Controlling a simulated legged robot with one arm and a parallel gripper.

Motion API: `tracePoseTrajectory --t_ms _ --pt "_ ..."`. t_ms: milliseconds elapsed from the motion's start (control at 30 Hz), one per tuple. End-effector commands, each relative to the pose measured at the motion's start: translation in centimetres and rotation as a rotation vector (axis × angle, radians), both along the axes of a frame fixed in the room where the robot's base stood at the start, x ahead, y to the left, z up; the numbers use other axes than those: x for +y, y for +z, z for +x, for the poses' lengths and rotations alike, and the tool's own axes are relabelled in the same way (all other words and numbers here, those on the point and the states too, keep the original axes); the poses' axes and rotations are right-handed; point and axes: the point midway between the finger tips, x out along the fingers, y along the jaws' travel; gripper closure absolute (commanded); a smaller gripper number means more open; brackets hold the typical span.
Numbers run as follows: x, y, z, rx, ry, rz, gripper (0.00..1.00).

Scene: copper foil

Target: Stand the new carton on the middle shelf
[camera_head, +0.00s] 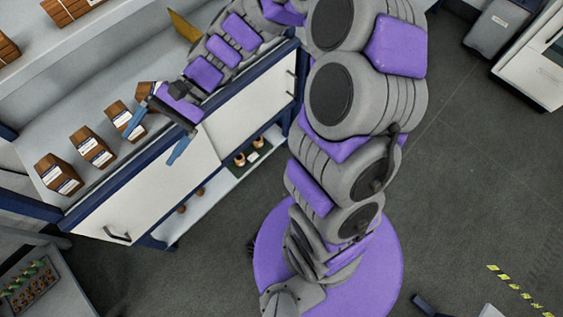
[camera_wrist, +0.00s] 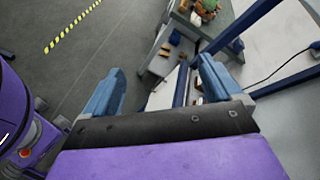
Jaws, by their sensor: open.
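Several brown cartons with white labels stand in a row on the middle shelf (camera_head: 50,135) in the head view. The near one (camera_head: 58,175), the second (camera_head: 91,147) and the third (camera_head: 123,119) show clearly. Another brown carton (camera_head: 144,91) is partly hidden behind my gripper (camera_head: 158,137). I cannot tell which carton is the new one. My gripper is open in front of the row at the shelf's front edge, its blue fingers apart. In the wrist view my gripper (camera_wrist: 158,85) has no carton between its fingers.
White cabinet doors (camera_head: 150,190) are below the shelf, with a lower shelf (camera_head: 205,195) holding small copper-coloured items. More brown boxes (camera_head: 62,9) sit on the upper shelf. A tray (camera_head: 28,288) of small items is at lower left. The grey floor (camera_head: 480,190) is open at right.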

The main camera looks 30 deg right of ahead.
Motion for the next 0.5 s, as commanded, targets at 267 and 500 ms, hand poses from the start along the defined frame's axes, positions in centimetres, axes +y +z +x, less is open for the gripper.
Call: tracePoseTrajectory --t_ms 267,500 --pt "-4.0 0.1 -8.3 -0.245 0.247 -0.272 0.08" --pt "-10.1 -0.6 -13.4 -0.414 0.410 -0.542 0.08"
